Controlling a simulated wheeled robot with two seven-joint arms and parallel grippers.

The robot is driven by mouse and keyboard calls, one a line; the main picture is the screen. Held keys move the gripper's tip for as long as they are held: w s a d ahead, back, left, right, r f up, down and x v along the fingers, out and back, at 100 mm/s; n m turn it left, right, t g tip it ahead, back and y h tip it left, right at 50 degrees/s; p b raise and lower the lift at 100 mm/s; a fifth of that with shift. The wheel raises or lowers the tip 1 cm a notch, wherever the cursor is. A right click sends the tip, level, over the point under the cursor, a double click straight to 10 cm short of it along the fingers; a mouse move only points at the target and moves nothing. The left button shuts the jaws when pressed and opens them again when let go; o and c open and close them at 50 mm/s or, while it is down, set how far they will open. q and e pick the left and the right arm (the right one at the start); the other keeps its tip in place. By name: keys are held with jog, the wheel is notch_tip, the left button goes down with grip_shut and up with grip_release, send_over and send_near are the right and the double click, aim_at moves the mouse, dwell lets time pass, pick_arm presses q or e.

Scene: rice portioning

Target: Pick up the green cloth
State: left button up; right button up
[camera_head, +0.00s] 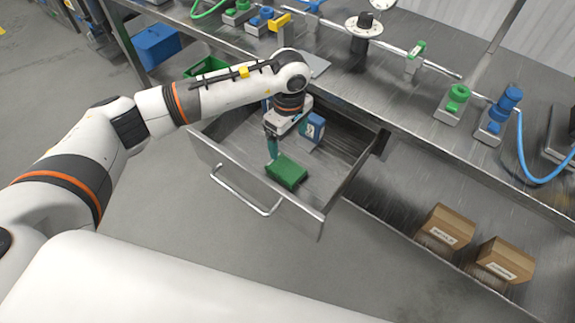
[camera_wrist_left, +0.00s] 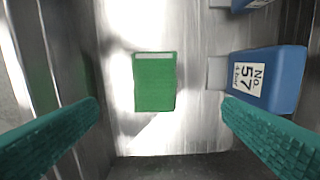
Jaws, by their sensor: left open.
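The green cloth (camera_head: 287,171) is a folded block lying on the floor of the open metal drawer (camera_head: 333,169), near its front. In the left wrist view the green cloth (camera_wrist_left: 155,82) lies between and ahead of the two teal fingers. My left gripper (camera_head: 272,147) reaches down into the drawer just behind the cloth. In the left wrist view my left gripper (camera_wrist_left: 160,125) is open and empty, its fingers wide apart and not touching the cloth. My right gripper is in neither view.
A blue box labelled No. 57 (camera_wrist_left: 265,80) stands in the drawer to the right of the cloth; it also shows in the head view (camera_head: 312,129). The drawer's front wall and handle (camera_head: 246,196) stand close by. Cardboard boxes (camera_head: 446,228) sit on the lower shelf at right.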

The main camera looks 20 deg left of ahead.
pick_arm(q)
send_over(286, 167)
jog(key=f, duration=0.5)
jog(key=shift+w+d+f+p, duration=0.15)
jog(key=shift+d+p, duration=0.15)
jog(key=shift+p, duration=0.1)
jog(key=f, duration=0.3)
jog(key=f+p, duration=0.1)
jog(key=shift+s+a+f, duration=0.25)
jog(key=shift+a+f, duration=0.05)
jog(key=shift+f, duration=0.05)
jog(key=shift+w+f, duration=0.1)
jog(key=shift+f, duration=0.4)
jog(key=c, duration=1.1)
jog(key=shift+o, duration=0.2)
notch_tip(286, 167, up, 10)
jog(key=b, duration=0.1)
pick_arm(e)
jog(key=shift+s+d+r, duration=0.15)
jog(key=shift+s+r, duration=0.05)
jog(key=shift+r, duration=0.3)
